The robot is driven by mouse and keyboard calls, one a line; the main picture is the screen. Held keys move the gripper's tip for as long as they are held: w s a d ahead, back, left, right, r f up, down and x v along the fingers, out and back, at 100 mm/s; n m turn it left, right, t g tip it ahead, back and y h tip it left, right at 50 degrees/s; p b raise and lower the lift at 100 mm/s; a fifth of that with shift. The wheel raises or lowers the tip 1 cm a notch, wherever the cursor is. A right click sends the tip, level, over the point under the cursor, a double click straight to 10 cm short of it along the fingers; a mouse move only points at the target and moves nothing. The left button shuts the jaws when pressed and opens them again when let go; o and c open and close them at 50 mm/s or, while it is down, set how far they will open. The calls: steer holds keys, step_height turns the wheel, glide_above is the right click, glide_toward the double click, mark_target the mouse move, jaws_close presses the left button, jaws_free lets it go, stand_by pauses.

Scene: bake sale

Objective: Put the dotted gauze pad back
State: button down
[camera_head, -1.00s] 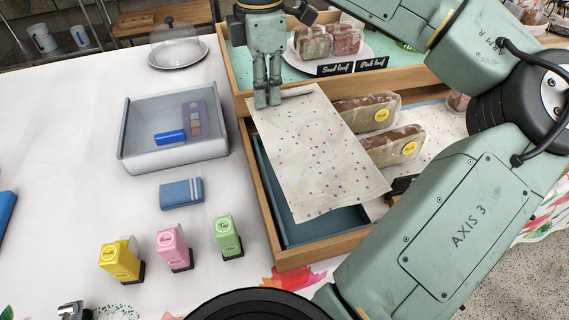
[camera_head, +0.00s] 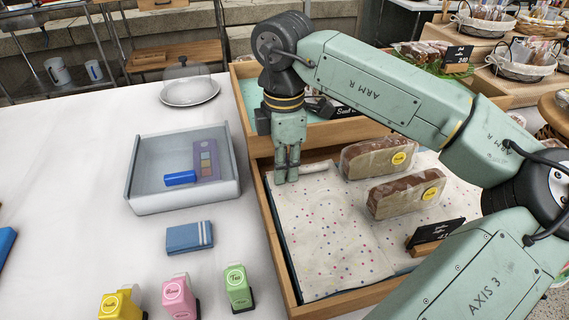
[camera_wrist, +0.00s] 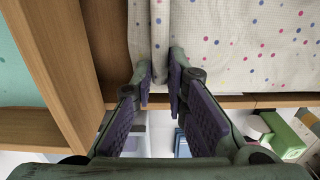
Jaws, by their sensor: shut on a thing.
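The dotted gauze pad (camera_head: 325,235) is a thin off-white sheet with small coloured dots. It is spread over the left part of the front wooden tray (camera_head: 283,262), inside its rims. My gripper (camera_head: 287,174) points down at the back left corner of this tray and is shut on the pad's back edge. In the wrist view, the fingertips (camera_wrist: 160,78) pinch a narrow fold of the pad (camera_wrist: 245,45). A small rolled fold shows just right of the fingers. I cannot tell whether the whole pad rests on the tray floor.
Two wrapped loaves (camera_head: 380,157) (camera_head: 405,192) and a black sign (camera_head: 436,233) stand right of the pad. A rear wooden tray (camera_head: 348,130) adjoins behind.

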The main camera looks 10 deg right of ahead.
steer(key=shift+f, duration=0.1)
steer(key=shift+f+b, duration=0.35)
steer(key=shift+b, duration=0.2)
steer(key=c, duration=1.6)
jaws_free()
steer(key=shift+r, duration=0.1)
steer(key=shift+r+p, duration=0.3)
steer(key=shift+p, duration=0.1)
step_height(320, 180, up, 12)
steer(key=shift+r, duration=0.1)
